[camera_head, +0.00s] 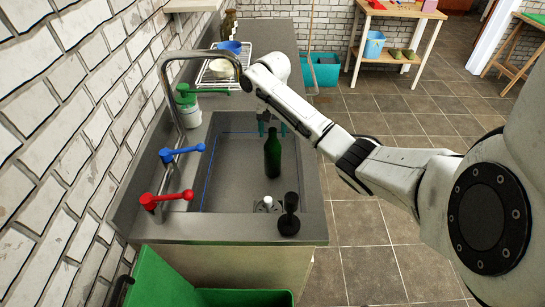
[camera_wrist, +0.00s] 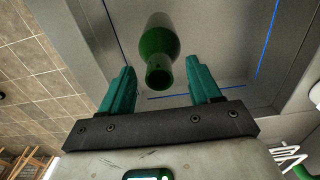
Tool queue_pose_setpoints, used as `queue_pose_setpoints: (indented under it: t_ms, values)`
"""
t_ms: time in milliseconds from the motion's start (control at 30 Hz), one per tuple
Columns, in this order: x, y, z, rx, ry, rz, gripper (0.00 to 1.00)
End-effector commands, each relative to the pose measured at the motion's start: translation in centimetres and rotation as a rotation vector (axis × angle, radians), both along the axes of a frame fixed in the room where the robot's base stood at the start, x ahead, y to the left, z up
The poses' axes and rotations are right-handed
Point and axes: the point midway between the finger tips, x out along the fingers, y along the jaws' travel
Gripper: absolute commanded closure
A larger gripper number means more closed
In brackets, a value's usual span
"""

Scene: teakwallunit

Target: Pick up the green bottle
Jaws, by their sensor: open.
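A dark green bottle (camera_head: 273,155) stands upright inside the grey sink basin (camera_head: 229,180). My gripper (camera_head: 272,127) is above the basin, close to the bottle's neck in the head view. In the wrist view the bottle (camera_wrist: 158,50) shows from above, mouth toward the camera, beyond and between the two teal fingers (camera_wrist: 162,83). The fingers are apart and do not touch the bottle. The gripper is open and empty. The gap in height between fingertips and bottle is hard to judge.
A curved metal faucet (camera_head: 168,90) with blue (camera_head: 182,153) and red (camera_head: 168,197) handles stands at the basin's left. A black object (camera_head: 289,215) stands at the front rim. A dish rack (camera_head: 215,77) with bowls and a green-topped jar (camera_head: 187,112) are behind. A green bin (camera_head: 165,280) is in front.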

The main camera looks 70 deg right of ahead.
Motion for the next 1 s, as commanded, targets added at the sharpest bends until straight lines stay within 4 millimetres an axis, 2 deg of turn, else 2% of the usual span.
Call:
queue_pose_setpoints:
  t_ms: [133, 367, 1000]
  values:
    - [-0.01, 0.01, -0.99, 0.000, 0.000, 0.000, 0.37]
    - [0.01, 0.00, -1.05, -0.001, 0.000, 0.001, 0.39]
    - [0.01, 0.00, -1.00, -0.001, 0.000, 0.001, 1.00]
